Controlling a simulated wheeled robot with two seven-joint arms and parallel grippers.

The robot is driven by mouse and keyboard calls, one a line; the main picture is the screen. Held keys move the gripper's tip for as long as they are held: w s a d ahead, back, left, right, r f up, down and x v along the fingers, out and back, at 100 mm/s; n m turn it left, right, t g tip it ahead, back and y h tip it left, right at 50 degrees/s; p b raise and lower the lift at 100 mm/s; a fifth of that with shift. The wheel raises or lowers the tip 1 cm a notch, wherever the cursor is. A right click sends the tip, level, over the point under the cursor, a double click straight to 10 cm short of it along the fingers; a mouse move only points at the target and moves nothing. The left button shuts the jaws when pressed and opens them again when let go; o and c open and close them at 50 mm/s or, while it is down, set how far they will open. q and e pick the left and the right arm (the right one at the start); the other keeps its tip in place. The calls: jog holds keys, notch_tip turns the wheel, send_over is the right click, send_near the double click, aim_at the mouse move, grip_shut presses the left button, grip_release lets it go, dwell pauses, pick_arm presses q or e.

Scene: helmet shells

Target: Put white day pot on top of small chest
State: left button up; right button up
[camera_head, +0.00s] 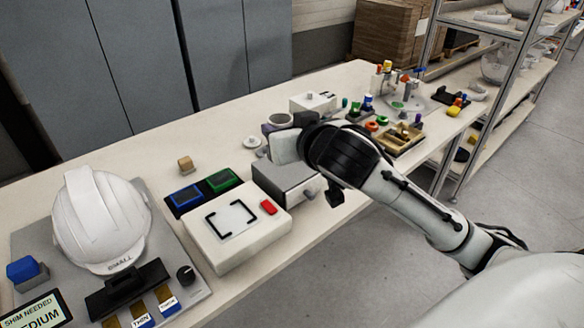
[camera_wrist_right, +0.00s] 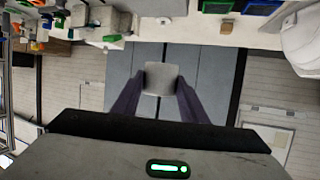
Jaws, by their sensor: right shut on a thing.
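The white day pot, a small pale grey-white piece (camera_head: 280,118), is between the dark purple fingers of my right gripper (camera_head: 277,125). In the right wrist view it shows as a pale square block (camera_wrist_right: 160,78) with a finger on each side. The gripper is shut on it and points away toward the cabinets. The small chest, a grey box (camera_head: 284,187) with a round knob on its front, stands on the table below and just in front of the gripper. My wrist hides part of its top. The gap between pot and chest is hard to judge. My left gripper is not in view.
A white box with a red button (camera_head: 237,232) and blue and green trays (camera_head: 203,188) stand left of the chest. A white helmet (camera_head: 100,217) is at far left. A white box (camera_head: 313,102) and a wooden tray (camera_head: 399,139) are to the right. Back-left table is mostly clear.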

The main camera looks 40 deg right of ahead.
aim_at(297, 178)
jog(key=shift+m+h, duration=0.4)
jog(key=d+f, duration=0.1)
jog(key=f, duration=0.1)
jog(key=d+f, duration=0.1)
jog(key=f, duration=0.1)
jog(key=d+f+b, duration=0.1)
jog(key=d+f, duration=0.1)
jog(key=shift+w+f, duration=0.15)
jog(key=shift+w, duration=0.15)
notch_tip(297, 178, down, 5)
jog(key=shift+a+f+b, duration=0.1)
jog(key=shift+f+b, duration=0.05)
jog(key=shift+b, duration=0.25)
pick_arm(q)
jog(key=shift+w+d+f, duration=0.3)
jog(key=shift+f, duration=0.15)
pick_arm(e)
jog(key=shift+f, duration=0.1)
jog(key=shift+f, duration=0.2)
jog(key=o, duration=1)
jog(key=shift+r, duration=0.1)
